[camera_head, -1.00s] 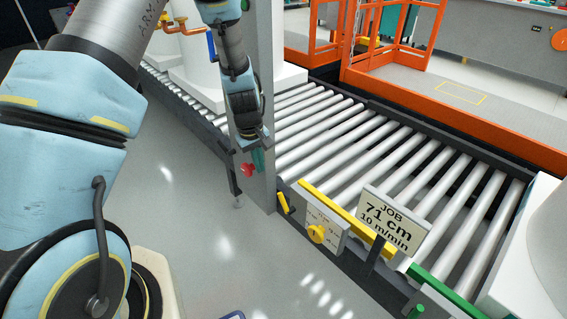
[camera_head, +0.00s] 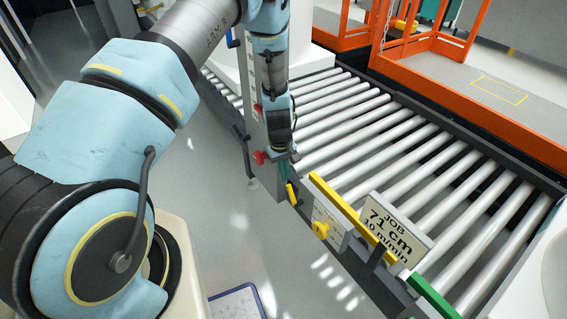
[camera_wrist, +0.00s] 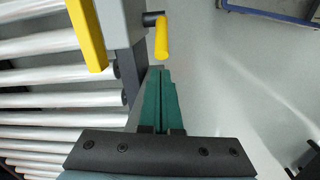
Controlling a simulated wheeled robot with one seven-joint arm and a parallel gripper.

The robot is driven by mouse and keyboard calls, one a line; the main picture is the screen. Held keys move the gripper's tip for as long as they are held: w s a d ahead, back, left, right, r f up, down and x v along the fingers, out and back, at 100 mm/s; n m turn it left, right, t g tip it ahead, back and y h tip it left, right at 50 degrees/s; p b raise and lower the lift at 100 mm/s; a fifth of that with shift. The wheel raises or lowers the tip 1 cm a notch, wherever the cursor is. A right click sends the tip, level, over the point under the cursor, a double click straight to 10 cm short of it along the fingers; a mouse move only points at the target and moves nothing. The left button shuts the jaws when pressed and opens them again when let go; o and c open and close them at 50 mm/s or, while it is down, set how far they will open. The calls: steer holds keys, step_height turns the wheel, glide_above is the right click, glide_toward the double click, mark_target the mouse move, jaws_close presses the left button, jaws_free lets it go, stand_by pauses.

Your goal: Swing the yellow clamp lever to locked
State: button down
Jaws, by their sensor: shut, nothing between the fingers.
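The yellow clamp lever (camera_head: 291,194) is a short yellow handle at the near side of the conveyor, beside the post's foot. In the wrist view the lever (camera_wrist: 161,39) hangs from a dark pivot on the grey rail housing. My gripper (camera_head: 285,178) is just above the lever in the head view. In the wrist view its green fingers (camera_wrist: 160,72) are shut together and empty. Their tips are close to the lever's free end, with a small visible gap. Whether they touch cannot be told from the head view.
A grey post (camera_head: 257,130) with red knobs (camera_head: 260,157) stands left of the gripper. A yellow bar (camera_head: 337,200), yellow knob (camera_head: 320,230) and job sign (camera_head: 392,228) line the conveyor's near edge. Rollers (camera_head: 400,160) lie behind. The floor in front is mostly clear.

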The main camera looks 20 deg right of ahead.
mark_target(294, 199)
steer(key=shift+f, duration=0.75)
steer(key=shift+s+d+r, duration=0.15)
steer(key=shift+s+r, duration=0.25)
steer(key=shift+s, duration=0.1)
stand_by(0.4)
steer(key=s+t, duration=0.1)
steer(key=r+t+p, duration=0.1)
steer(key=t, duration=0.1)
steer(key=shift+s+d+y, duration=0.15)
steer(key=shift+s+y, duration=0.15)
steer(key=shift+s, duration=0.05)
steer(key=shift+s+t, duration=0.4)
steer(key=shift+t, duration=0.2)
steer(key=shift+s+d+r, duration=0.1)
steer(key=shift+s+d, duration=0.05)
steer(key=shift+s, duration=0.4)
steer(key=shift+s+d+r, duration=0.1)
steer(key=shift+s, duration=0.5)
